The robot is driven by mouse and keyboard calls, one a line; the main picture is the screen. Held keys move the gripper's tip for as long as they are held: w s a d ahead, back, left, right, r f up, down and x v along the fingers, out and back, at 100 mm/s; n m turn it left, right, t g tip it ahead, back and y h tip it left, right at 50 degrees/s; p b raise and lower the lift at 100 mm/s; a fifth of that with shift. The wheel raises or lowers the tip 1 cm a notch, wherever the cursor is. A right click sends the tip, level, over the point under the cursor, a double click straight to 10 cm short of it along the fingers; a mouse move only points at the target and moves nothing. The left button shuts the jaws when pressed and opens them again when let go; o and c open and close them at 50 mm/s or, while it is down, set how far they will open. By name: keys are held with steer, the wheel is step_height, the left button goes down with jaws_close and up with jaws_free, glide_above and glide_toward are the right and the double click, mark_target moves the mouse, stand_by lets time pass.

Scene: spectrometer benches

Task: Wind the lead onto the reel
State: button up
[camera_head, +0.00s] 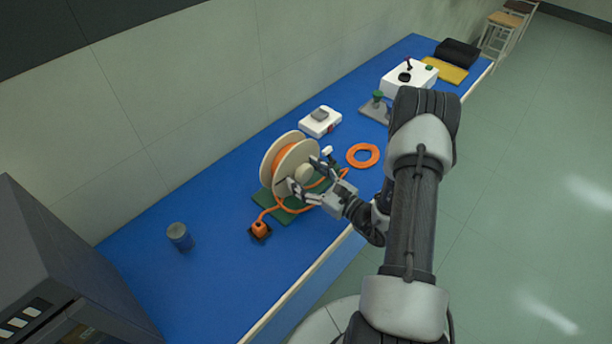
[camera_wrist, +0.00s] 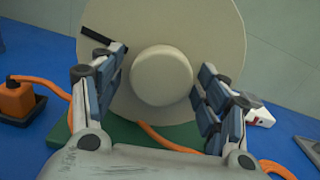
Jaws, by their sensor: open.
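The reel (camera_head: 283,160) stands upright on a green base (camera_head: 285,214) on the blue bench, with pale flanges and orange lead wound between them. Its near flange (camera_wrist: 220,30) and round central knob (camera_wrist: 162,76) fill the wrist view. The orange lead (camera_head: 297,209) runs along the bench from an orange plug on a dark block (camera_head: 259,230) past the base. A loose orange coil (camera_head: 363,155) lies to the right. My gripper (camera_head: 304,178) is open, its fingers on either side of the knob; I cannot tell whether they touch it. A black mark (camera_wrist: 97,36) shows on the flange.
A white box with a grey top (camera_head: 320,121) stands behind the reel. A stand with a green knob (camera_head: 377,107), a white device (camera_head: 409,76) and a yellow mat (camera_head: 450,73) lie farther right. A grey-blue can (camera_head: 179,236) stands left; bench between is clear.

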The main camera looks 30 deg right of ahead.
steer(key=c, duration=1.5)
steer(key=shift+d, duration=0.1)
